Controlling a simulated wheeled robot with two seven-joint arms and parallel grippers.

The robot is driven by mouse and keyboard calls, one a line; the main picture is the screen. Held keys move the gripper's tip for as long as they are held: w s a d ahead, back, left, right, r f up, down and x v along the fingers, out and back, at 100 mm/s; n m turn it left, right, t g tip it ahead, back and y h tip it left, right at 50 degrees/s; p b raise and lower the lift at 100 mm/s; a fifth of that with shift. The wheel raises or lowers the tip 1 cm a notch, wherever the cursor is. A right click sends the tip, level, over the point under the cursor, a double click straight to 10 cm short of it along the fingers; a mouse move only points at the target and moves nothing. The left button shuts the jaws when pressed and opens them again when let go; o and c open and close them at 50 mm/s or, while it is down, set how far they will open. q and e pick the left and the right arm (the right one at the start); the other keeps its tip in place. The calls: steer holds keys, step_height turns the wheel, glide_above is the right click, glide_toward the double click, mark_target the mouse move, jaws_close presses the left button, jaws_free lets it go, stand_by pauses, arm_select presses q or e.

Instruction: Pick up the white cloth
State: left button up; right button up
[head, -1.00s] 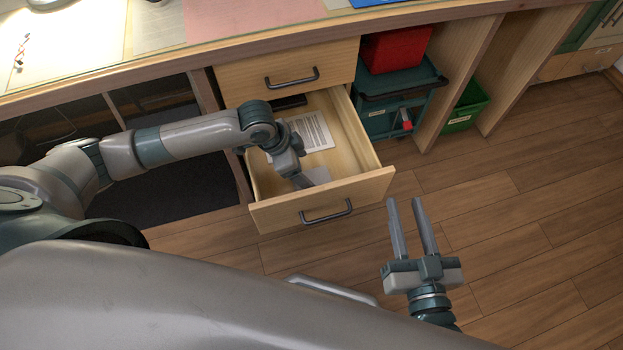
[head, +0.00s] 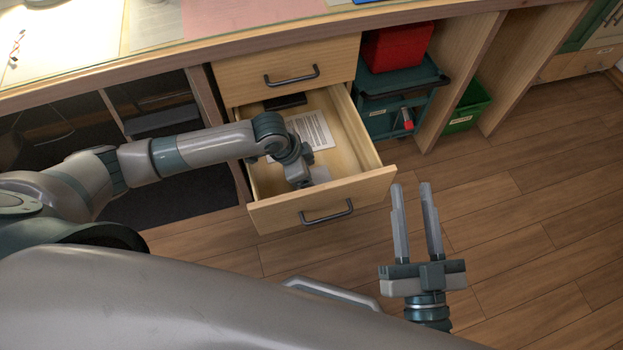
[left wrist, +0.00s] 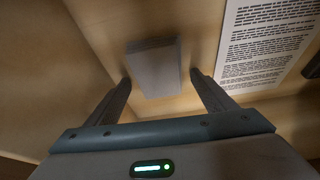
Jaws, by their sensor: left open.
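The white cloth (left wrist: 152,64) looks like a small folded pale-grey block on the drawer floor in the left wrist view. In the head view a pale bit of it (head: 320,174) shows beside my left gripper (head: 300,180), which hides the rest. In the left wrist view my left gripper (left wrist: 161,78) is open, with one fingertip on either side of the cloth; I cannot tell whether they touch it. My right gripper (head: 411,186) is open and empty above the floor, right of the drawer.
The open drawer (head: 370,188) also holds a printed sheet (head: 312,130) and a dark object (head: 285,102) at its back. The drawer walls stand close around my left gripper. A red box (head: 395,47) and a green bin (head: 466,108) are under the bench. The floor at right is clear.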

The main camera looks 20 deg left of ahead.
arm_select(q)
steer(key=shift+c, duration=0.4)
arm_select(e)
steer(key=shift+r, duration=0.2)
arm_select(q)
steer(key=c, duration=1.1)
steer(key=shift+o, duration=0.2)
arm_select(e)
steer(key=shift+f, duration=0.2)
